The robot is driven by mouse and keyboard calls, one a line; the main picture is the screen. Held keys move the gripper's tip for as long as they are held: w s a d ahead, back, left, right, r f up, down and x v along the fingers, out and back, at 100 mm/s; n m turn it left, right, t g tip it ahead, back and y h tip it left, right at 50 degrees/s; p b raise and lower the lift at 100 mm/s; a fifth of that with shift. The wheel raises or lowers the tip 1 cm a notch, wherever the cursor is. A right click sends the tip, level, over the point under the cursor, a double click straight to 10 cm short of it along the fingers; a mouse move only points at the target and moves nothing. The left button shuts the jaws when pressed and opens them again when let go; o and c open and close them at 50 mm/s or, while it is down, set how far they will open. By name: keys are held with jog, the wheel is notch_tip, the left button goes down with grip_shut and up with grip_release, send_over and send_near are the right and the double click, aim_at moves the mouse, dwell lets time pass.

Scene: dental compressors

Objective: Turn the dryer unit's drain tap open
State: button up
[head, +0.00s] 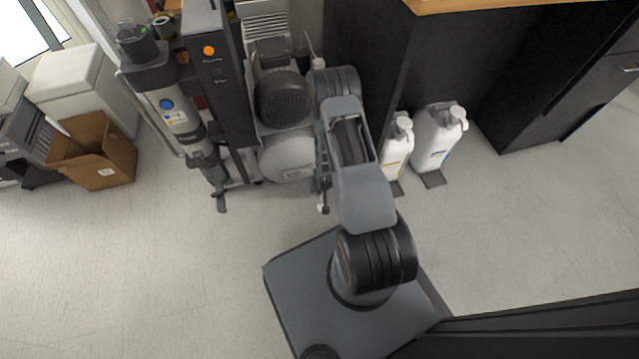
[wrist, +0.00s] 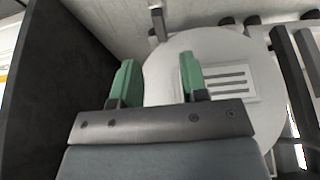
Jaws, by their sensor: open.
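The dryer unit (head: 183,118) appears to be the upright silver cylinder with a blue round mark, left in the head view. Dark fittings (head: 212,178) hang at its lower end; I cannot make out which is the drain tap or how it is turned. My gripper (wrist: 158,82) shows in the wrist view with its two green-tipped fingers apart and nothing between them. It faces the round pale tank end (wrist: 165,72) with a slotted label plate. The dryer unit is not recognisable in the wrist view.
White jugs (head: 438,137) stand by the black cabinet (head: 365,60). A cardboard box (head: 95,155) is at left. The front-left floor is clear.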

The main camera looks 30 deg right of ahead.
jog(key=p+v, duration=0.2)
jog(key=v, duration=0.4)
jog(key=shift+r, duration=0.3)
jog(key=shift+s, duration=0.1)
